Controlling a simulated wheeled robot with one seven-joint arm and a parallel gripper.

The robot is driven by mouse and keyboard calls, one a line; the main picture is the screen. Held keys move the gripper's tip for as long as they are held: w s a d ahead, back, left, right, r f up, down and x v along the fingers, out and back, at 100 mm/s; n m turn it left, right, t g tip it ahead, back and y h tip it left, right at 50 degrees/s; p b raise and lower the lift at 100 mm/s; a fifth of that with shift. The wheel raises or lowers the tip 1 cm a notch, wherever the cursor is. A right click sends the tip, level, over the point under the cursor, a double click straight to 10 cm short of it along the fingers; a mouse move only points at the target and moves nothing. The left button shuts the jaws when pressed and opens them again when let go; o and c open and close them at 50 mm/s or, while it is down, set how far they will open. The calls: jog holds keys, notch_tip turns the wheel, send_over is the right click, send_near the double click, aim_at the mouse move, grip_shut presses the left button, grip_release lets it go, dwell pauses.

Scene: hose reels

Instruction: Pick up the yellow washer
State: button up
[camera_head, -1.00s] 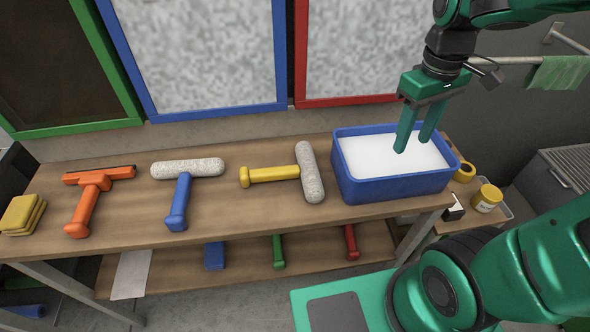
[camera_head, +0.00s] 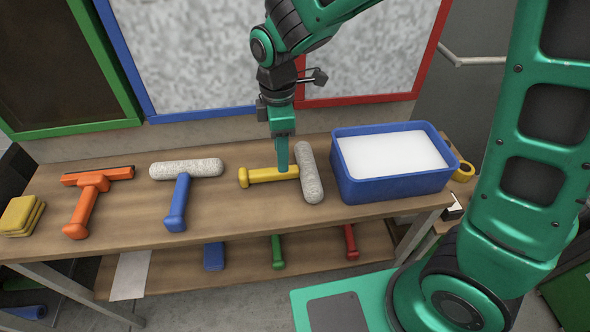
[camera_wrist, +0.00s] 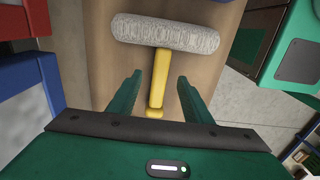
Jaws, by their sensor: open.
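The yellow washer (camera_head: 270,175) lies on the wooden table, its yellow handle pointing left and its fuzzy grey-white head (camera_head: 310,173) at the right end. My gripper (camera_head: 283,168) is over the handle, pointing down, and hides a small part of it. In the wrist view the open fingers of my gripper (camera_wrist: 157,92) stand on either side of the yellow handle (camera_wrist: 159,78), with gaps on both sides. The fuzzy head (camera_wrist: 165,33) lies beyond the fingertips. I cannot tell exactly how high the fingertips are.
A blue tub (camera_head: 393,187) of white foam stands just right of the washer head. A blue-handled washer (camera_head: 178,201) and an orange squeegee (camera_head: 87,203) lie to the left, with yellow sponges (camera_head: 20,216) at the far left. Framed panels (camera_head: 188,50) stand behind the table.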

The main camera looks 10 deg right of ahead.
jog(key=shift+f, duration=3)
jog(key=shift+a, duration=0.1)
grip_shut()
